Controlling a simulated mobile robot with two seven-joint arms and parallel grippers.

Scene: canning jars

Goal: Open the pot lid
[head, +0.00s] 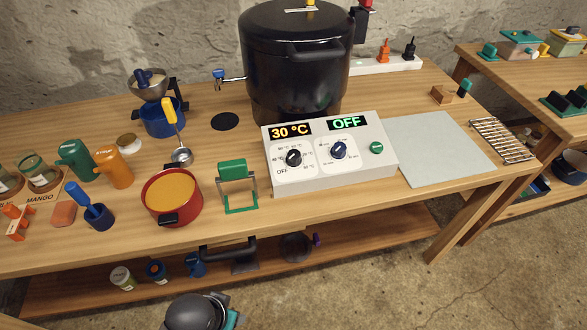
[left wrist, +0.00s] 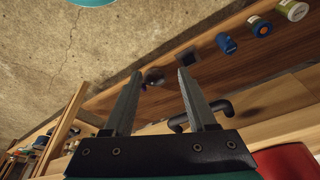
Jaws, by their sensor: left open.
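A large black pot (head: 292,80) stands at the back of the wooden table in the head view. Its black lid (head: 275,22) sits on top, with a yellow-and-red piece (head: 310,4) partly cut off by the top edge. The pot is not seen in the left wrist view. My left gripper (left wrist: 160,72) is open and empty in the left wrist view, with its fingers well apart, over the lower shelf and floor side of the table. It is far from the pot. My right gripper is in neither view.
A white control box (head: 330,165) reading 30 °C and OFF stands in front of the pot. A red pot (head: 172,213) of orange content, a green stand (head: 238,185) and a blue pot (head: 162,122) are to the left. A pale mat (head: 440,150) lies clear at right.

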